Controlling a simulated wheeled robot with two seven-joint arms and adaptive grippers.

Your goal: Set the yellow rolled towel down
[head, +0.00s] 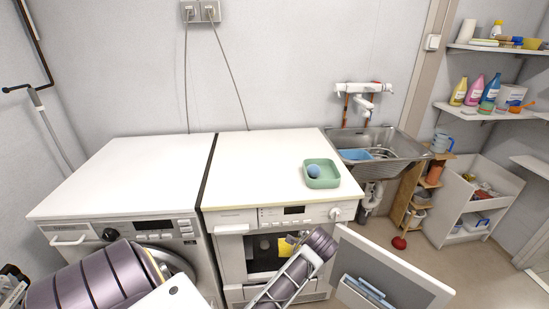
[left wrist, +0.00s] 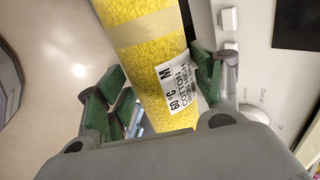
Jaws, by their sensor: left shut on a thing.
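The yellow rolled towel (left wrist: 150,60) fills the middle of the left wrist view. It has a tan band around it and a white printed label. My left gripper (left wrist: 160,88) is shut on the towel, with green finger pads on both sides of it. In the head view a small part of the yellow towel (head: 286,246) shows in front of the right machine's open front, beside my arm. My arm hides most of the gripper there. My right gripper is not in view.
The right machine's white top (head: 262,165) is mostly clear, with a green tub (head: 321,181) holding a blue ball (head: 313,171) at its right. Its door (head: 400,265) hangs open at the right. The left machine's top (head: 125,172) is empty. A steel sink (head: 400,145) stands behind right.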

